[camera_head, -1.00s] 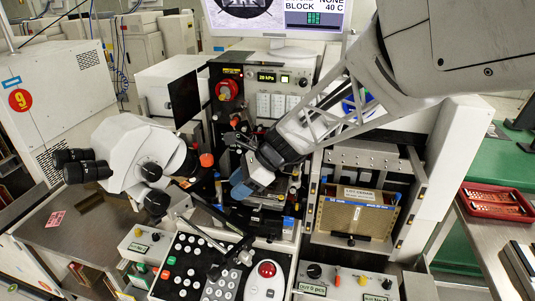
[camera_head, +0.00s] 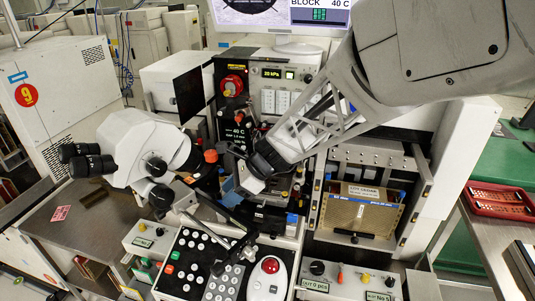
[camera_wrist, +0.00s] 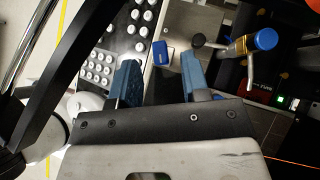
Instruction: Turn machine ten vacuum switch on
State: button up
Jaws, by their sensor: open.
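My gripper (camera_head: 250,183) is over the middle of the bonding machine, behind the keypad, pointing down. In the wrist view its two blue fingers (camera_wrist: 160,66) stand wide apart with nothing held between them. A small blue block (camera_wrist: 162,55) shows beyond the gap; I cannot tell whether it is on the same level as the fingertips. Right of the fingers are a brass-coloured post with a blue cap (camera_wrist: 264,39) and a small lit green indicator (camera_wrist: 280,101). The machine's pressure display (camera_head: 271,72) reads about 20 kPa. I cannot clearly pick out the vacuum switch.
The white microscope (camera_head: 142,150) stands left of my gripper. The keypad (camera_head: 205,262) and a red button (camera_head: 270,265) are in front. A magazine box (camera_head: 366,212) sits at right. Control boxes (camera_head: 345,280) line the front edge. A dark bar crosses the wrist view's left side.

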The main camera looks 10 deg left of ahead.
jog(key=shift+x, duration=1.55)
grip_shut()
